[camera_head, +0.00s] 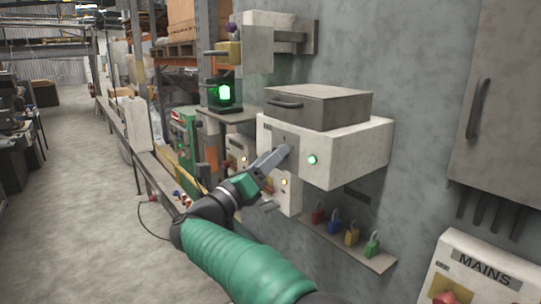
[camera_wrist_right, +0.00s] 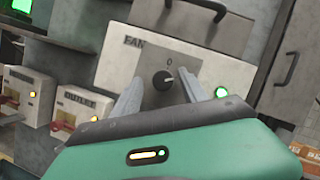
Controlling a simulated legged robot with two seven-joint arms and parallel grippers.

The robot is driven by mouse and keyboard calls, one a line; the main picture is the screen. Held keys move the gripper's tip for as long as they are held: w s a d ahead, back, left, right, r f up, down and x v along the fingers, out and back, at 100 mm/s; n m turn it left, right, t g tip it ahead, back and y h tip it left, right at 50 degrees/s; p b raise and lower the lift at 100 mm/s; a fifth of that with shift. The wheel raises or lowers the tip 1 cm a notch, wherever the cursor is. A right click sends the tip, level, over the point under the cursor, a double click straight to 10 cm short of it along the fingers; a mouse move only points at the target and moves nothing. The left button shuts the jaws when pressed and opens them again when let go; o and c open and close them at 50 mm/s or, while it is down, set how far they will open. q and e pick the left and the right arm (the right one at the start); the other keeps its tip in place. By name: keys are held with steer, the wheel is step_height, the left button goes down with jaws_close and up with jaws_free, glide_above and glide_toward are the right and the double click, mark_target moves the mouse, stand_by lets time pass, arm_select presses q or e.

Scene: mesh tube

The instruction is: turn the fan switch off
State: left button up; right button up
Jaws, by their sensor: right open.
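The fan box (camera_head: 345,158) is a white box on the grey wall, and its "FAN" label shows in the right wrist view (camera_wrist_right: 118,68). Its switch is a dark round knob (camera_wrist_right: 163,81) on a grey plate, with a pale mark pointing right and a "0" above it. A green light (camera_head: 312,160) glows right of the knob, and it also shows in the wrist view (camera_wrist_right: 221,92). My right gripper (camera_head: 274,158) is open in front of the plate, one finger on each side of the knob. Contact cannot be told. The knob is hidden in the head view. My left gripper is out of view.
A grey lidded box (camera_head: 320,107) with a handle sits on top. An outlet box (camera_wrist_right: 80,108) with a yellow light is at lower left. Several coloured padlocks (camera_head: 352,234) stand on a ledge below. The MAINS box (camera_head: 485,270) is at lower right.

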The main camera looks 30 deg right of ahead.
steer(key=shift+s+d, duration=0.1)
steer(key=shift+s, duration=0.05)
steer(key=c, duration=0.5)
jaws_close()
